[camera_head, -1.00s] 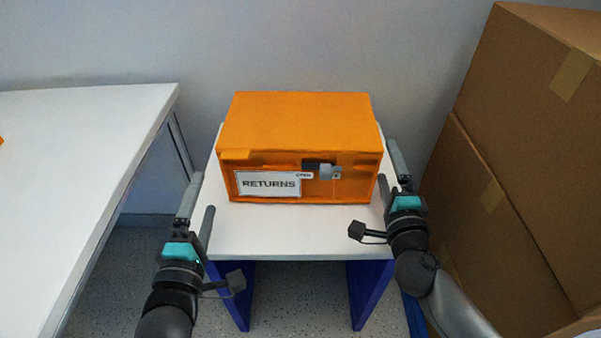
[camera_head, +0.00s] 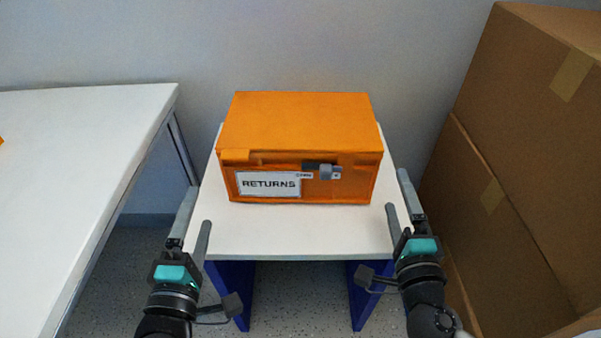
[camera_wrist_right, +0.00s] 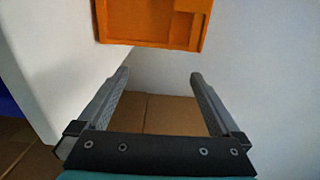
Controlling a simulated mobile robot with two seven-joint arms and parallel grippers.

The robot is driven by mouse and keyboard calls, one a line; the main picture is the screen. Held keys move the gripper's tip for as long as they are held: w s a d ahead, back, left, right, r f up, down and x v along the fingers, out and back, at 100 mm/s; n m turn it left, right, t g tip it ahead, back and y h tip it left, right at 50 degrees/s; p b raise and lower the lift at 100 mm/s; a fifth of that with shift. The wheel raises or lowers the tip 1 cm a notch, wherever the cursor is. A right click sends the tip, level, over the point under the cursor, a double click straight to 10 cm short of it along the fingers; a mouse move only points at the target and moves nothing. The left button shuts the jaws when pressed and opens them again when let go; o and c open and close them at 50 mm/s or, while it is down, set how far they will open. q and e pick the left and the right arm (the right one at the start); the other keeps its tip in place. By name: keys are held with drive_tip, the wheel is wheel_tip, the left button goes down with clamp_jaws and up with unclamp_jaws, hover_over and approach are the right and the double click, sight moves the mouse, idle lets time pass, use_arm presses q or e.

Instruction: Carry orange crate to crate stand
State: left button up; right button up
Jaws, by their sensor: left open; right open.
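The orange crate (camera_head: 300,125) sits upright and closed on a small white-topped stand (camera_head: 300,235) with blue legs. Its front carries a "RETURNS" label (camera_head: 268,185) and a grey latch (camera_head: 328,172). My left gripper (camera_head: 197,208) is open and empty by the stand's left edge, in front of and left of the crate. My right gripper (camera_head: 396,190) is open and empty by the stand's right edge, to the right of the crate and apart from it. In the right wrist view, part of the crate (camera_wrist_right: 150,22) shows beyond the open fingers (camera_wrist_right: 159,74).
A long white table (camera_head: 70,190) stands at the left, with a bit of something orange (camera_head: 1,140) at the picture's edge. Large cardboard boxes (camera_head: 530,130) stack close on the right, near my right arm. A wall (camera_head: 300,45) is behind the crate.

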drive_tip(key=shift+s, duration=2.1)
